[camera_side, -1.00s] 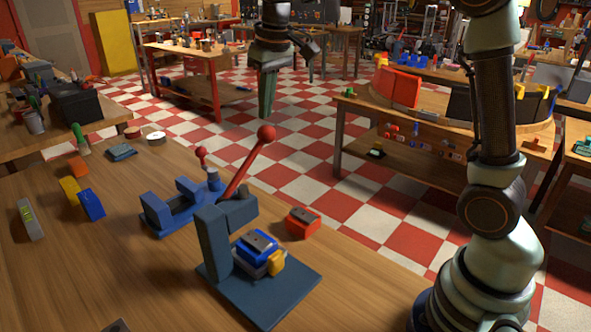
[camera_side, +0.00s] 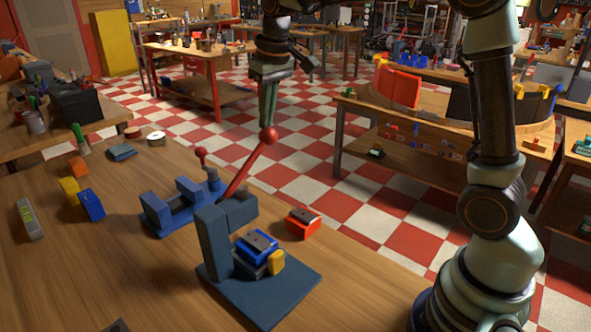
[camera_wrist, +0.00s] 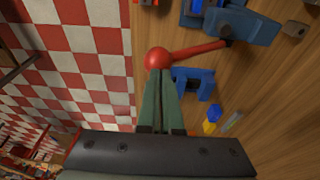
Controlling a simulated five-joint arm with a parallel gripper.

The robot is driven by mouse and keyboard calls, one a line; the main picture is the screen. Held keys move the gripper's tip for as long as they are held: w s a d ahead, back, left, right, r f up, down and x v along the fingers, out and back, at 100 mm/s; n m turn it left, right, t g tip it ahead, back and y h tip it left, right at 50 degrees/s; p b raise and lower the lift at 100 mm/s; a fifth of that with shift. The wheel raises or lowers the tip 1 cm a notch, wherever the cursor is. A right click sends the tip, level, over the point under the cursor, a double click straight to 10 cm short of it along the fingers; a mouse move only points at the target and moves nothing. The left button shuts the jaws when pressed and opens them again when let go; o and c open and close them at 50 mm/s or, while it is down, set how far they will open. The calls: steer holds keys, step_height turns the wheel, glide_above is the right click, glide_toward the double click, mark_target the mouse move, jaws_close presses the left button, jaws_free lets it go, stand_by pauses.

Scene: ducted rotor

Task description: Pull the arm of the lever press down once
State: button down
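The lever press (camera_side: 213,247) is a dark blue-grey stand with a column, a head and a flat base plate. Its red arm (camera_side: 247,168) slants up to the right and ends in a red ball (camera_side: 268,136). The arm also shows in the wrist view (camera_wrist: 195,50). My gripper (camera_side: 267,124) points down with its green fingertips at the top of the ball, apparently touching it. In the wrist view the fingers (camera_wrist: 159,76) lie close together, with the ball just beyond the tips and not between them. A blue block with a dark top (camera_side: 257,246) sits on the press base.
A blue fixture with a red knob (camera_side: 183,207) stands behind the press. A red-orange block (camera_side: 303,223) lies right of it. Blue, yellow and orange blocks (camera_side: 90,206) and a grey tool (camera_side: 30,219) lie at left. The wooden bench front is mostly clear.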

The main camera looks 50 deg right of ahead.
steer(key=shift+d+f, duration=0.4)
steer(key=shift+f, duration=0.3)
steer(key=shift+d+f, duration=0.25)
steer(key=shift+f, duration=0.25)
steer(key=shift+d+f, duration=0.25)
steer(key=shift+f, duration=0.3)
